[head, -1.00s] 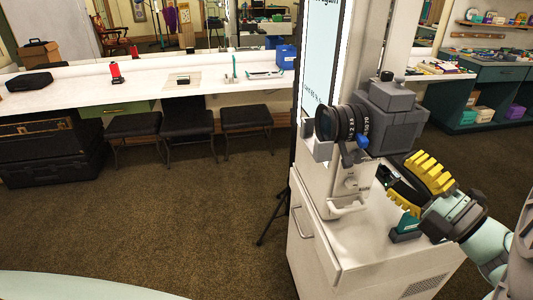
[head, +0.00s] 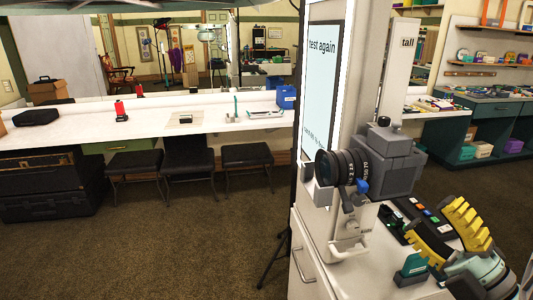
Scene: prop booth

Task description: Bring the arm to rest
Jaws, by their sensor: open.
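My gripper (head: 430,222) is at the lower right in the head view, with yellow ribbed pads on its two fingers. The fingers are spread apart and I see nothing held between them. It is over the right part of the white cabinet top (head: 362,272). A black panel with coloured buttons (head: 417,211) lies beyond the fingers and is partly hidden by them. A small teal item in a dark stand (head: 412,270) is just left of the gripper. I cannot tell the exact gap between them.
A grey camera with a black lens (head: 388,160) sits on a mount beside a tall white post with a lit sign (head: 321,90). A long white counter (head: 150,124) with black stools (head: 190,156) stands behind. The carpet (head: 170,235) at left is clear.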

